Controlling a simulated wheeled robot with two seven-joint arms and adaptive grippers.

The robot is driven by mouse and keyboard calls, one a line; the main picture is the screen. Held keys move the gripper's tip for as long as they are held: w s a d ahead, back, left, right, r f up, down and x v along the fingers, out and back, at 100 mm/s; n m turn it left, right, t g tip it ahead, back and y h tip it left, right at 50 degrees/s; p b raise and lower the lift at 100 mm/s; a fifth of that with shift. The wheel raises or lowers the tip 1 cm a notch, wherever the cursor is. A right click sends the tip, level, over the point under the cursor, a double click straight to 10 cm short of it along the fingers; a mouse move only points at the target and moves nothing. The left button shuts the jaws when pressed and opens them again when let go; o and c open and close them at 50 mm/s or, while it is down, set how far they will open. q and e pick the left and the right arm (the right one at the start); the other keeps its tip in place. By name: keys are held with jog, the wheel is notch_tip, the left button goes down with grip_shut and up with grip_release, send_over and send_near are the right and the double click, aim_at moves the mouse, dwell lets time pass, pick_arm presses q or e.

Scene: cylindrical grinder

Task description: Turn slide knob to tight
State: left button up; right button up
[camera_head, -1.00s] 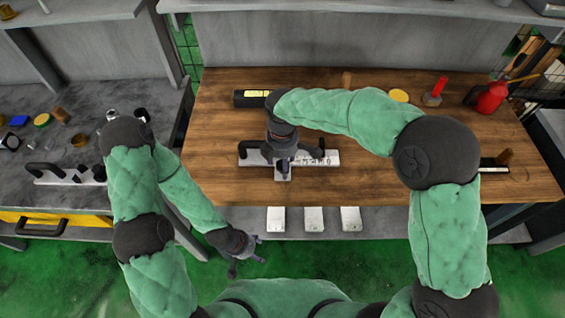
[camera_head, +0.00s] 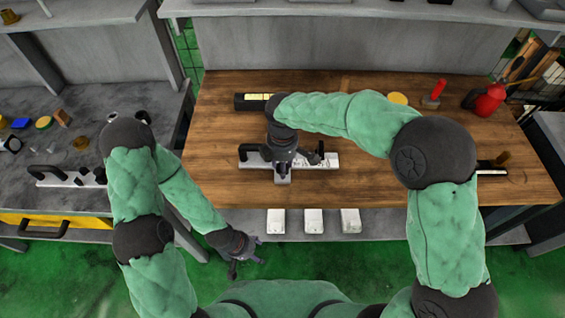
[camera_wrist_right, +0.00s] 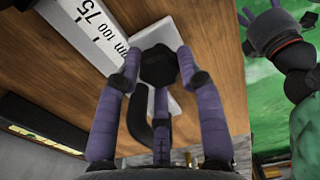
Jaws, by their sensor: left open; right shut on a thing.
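The slide (camera_head: 247,161) is a white plate with a printed scale and a black handle at its left end, lying on the wooden bench. My right gripper (camera_head: 283,172) is over its middle, pointing down. In the right wrist view, my right gripper (camera_wrist_right: 158,60) has its purple fingers closed around the black knob (camera_wrist_right: 158,70), which sits on the white plate (camera_wrist_right: 84,30) with its scale numbers. The knob is mostly hidden by my gripper in the head view. My left gripper (camera_head: 246,257) is open and empty, low in front of the bench.
The wooden bench (camera_head: 390,185) has free room in front of the slide. A black and yellow tool (camera_head: 254,101), a yellow disc (camera_head: 398,99) and a red bottle (camera_head: 487,99) stand toward the back. Several white blocks (camera_head: 314,220) are on the lower shelf.

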jog(key=m+p, duration=0.2)
jog(key=m, duration=0.1)
jog(key=shift+r, duration=0.1)
jog(key=m+p, duration=0.1)
jog(key=m, duration=0.4)
jog(key=m+p, duration=0.1)
jog(key=m, duration=0.3)
jog(key=shift+m, duration=2.1)
jog(key=o, duration=1.2)
jog(key=shift+c, duration=0.2)
